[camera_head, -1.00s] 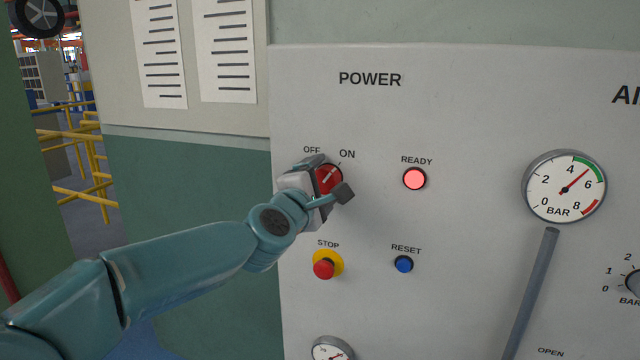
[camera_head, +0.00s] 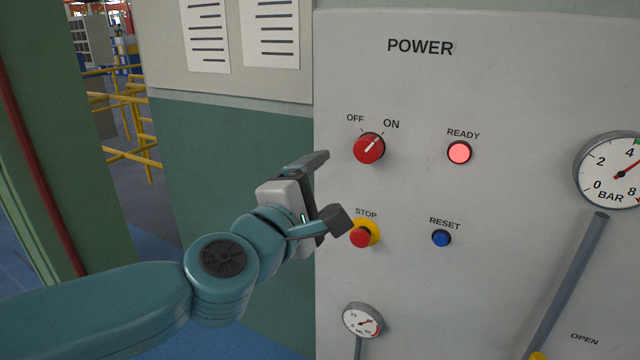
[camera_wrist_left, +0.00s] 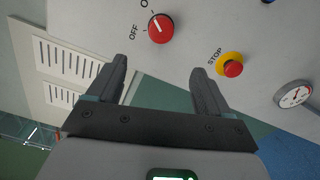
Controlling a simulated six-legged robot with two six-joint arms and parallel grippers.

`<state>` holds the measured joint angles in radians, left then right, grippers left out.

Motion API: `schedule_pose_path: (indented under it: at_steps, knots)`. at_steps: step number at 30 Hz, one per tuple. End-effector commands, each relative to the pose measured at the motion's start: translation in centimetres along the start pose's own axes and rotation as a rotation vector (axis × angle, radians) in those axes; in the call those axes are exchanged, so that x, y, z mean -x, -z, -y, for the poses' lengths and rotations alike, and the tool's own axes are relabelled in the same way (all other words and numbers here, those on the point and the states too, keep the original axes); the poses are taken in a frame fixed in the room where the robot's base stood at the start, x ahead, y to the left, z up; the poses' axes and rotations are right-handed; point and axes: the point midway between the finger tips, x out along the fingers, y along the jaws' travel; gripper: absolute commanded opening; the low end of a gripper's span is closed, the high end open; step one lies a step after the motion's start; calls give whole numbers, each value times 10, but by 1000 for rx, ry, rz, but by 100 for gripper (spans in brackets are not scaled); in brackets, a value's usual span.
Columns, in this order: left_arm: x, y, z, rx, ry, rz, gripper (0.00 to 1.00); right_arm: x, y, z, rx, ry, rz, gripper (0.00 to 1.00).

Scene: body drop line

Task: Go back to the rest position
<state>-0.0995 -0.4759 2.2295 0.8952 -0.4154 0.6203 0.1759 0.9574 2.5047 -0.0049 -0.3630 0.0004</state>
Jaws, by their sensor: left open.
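My left gripper (camera_head: 330,190) is open and empty in the head view. It is in front of the left edge of the grey panel (camera_head: 520,90), below and left of the red power knob (camera_head: 369,148). The knob's white line points up and right toward ON. In the left wrist view the two fingers (camera_wrist_left: 160,92) are spread with nothing between them. The red knob also shows there (camera_wrist_left: 160,28), beyond the fingertips and apart from them. My right gripper is in neither view.
The READY lamp (camera_head: 459,153) glows red. The red STOP button (camera_head: 360,237) on its yellow base is close to the gripper's lower finger. A blue RESET button (camera_head: 441,238), a large pressure gauge (camera_head: 612,170) and a small gauge (camera_head: 362,321) are on the panel. Yellow railings (camera_head: 125,110) stand behind left.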

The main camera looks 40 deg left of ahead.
Motion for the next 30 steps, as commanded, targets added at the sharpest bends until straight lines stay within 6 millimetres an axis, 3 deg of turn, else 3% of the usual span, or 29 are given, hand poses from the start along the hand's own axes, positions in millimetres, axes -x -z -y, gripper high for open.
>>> schedule_pose_path:
  at_steps: [20,23,25,29,30]
  knots:
    - [1,3,4,-4,10,-10,80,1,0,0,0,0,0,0]
    - [-19,3,36,-29,87,-26,80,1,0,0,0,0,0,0]
    - [-38,3,77,-60,184,-39,80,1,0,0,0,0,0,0]
    - [-66,4,183,-164,411,-42,80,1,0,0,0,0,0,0]
    - [-70,6,217,-205,481,-34,80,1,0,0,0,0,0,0]
